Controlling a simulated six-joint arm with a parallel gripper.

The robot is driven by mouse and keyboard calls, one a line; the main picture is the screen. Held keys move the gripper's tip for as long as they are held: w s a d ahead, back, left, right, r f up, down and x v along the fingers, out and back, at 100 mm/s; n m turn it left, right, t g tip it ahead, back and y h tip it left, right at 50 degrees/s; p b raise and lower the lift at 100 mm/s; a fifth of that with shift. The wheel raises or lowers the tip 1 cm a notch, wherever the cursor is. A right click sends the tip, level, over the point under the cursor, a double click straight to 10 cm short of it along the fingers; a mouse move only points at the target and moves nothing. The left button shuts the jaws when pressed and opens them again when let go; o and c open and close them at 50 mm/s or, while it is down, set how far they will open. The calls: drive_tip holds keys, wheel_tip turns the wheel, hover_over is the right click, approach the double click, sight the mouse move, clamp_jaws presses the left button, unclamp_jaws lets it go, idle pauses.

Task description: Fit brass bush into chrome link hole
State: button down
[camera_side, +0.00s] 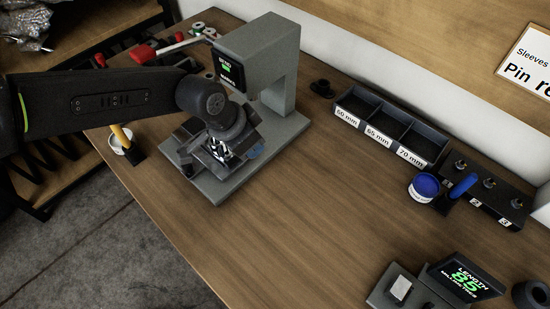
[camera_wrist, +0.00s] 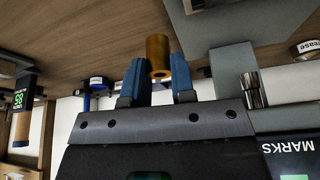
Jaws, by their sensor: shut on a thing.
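My gripper (camera_wrist: 157,85) is shut on the brass bush (camera_wrist: 158,58), which sits between its two blue fingertips in the wrist view. The bush is a hollow brass cylinder with its open end showing. In the side view my gripper (camera_side: 222,148) is over the base of the grey press (camera_side: 262,50), under its head. The bush is hidden there by my wrist. I cannot make out the chrome link or its hole in either view. A shiny metal cylinder (camera_wrist: 254,90) is to the right of the bush in the wrist view, apart from it.
The press column stands close to my gripper. A three-part bin (camera_side: 395,125), a blue-lidded tub (camera_side: 425,187) and a length gauge (camera_side: 465,280) are to the right. A yellow-handled brush (camera_side: 122,137) is in a white pot at left. The middle of the bench (camera_side: 290,220) is clear.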

drive_tip(key=w+a+r+m, duration=0.1)
drive_tip(key=w+a+r, duration=0.45)
drive_tip(key=a, duration=0.25)
drive_tip(key=f, duration=0.6)
drive_tip(key=w+f, duration=0.1)
drive_tip(key=f, duration=0.2)
drive_tip(key=shift+a+f, duration=0.1)
drive_tip(key=shift+f, duration=0.1)
drive_tip(key=shift+f, duration=0.15)
drive_tip(key=c, duration=1)
unclamp_jaws()
drive_tip(key=shift+o, duration=0.2)
drive_tip(key=v, duration=1.2)
drive_tip(key=shift+w+a, duration=0.2)
drive_tip(key=shift+w, duration=0.05)
